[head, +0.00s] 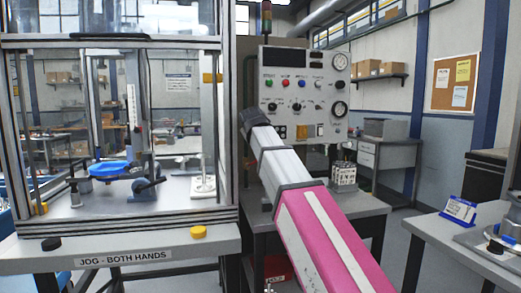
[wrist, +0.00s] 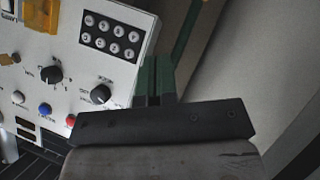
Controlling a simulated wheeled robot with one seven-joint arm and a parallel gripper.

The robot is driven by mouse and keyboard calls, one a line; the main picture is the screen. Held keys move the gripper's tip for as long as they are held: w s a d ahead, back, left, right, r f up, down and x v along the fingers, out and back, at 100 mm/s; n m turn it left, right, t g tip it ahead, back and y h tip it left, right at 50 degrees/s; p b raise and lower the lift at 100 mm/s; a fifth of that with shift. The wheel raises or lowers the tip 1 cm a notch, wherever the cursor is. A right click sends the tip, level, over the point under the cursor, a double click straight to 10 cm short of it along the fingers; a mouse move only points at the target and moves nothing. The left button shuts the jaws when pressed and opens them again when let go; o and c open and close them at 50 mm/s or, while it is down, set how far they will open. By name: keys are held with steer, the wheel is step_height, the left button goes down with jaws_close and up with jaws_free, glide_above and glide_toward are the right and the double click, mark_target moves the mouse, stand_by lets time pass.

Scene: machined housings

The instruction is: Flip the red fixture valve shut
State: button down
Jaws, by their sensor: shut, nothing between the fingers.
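I cannot make out a red fixture valve in either view; my arm covers part of the control panel's lower left in the head view. My gripper (head: 250,116) is at the panel's left edge in the head view, its fingers too small to make out there. In the wrist view its dark green fingers (wrist: 154,76) are together with nothing between them. They point towards the gap beside the panel's edge, near a green pipe (wrist: 186,42). Whether they touch anything I cannot tell.
The pale control panel (head: 325,74) carries gauges, knobs and coloured buttons; it also shows in the wrist view (wrist: 95,68). A framed machine with a blue disc (head: 108,168) stands at left. A side table (head: 445,232) is at right. Grey floor (head: 400,250) shows between.

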steer(key=s+d+f+x, duration=0.1)
steer(key=f+x, duration=0.1)
steer(key=x, duration=1)
steer(key=shift+w+d+f, duration=0.15)
steer(key=shift+d+f, duration=0.05)
steer(key=shift+d, duration=0.15)
steer(key=shift+w+d+f+m+y, duration=0.1)
steer(key=shift+d+f+m+y, duration=0.2)
steer(key=shift+w+d+f+m+g+y, duration=0.15)
steer(key=shift+d+f+m+g+y, duration=0.2)
steer(key=shift+f+m+y, duration=0.35)
steer(key=shift+w+d+f+m+g+y, duration=0.1)
steer(key=shift+d+f+m+g+y, duration=0.3)
steer(key=shift+f, duration=0.5)
steer(key=shift+d, duration=0.15)
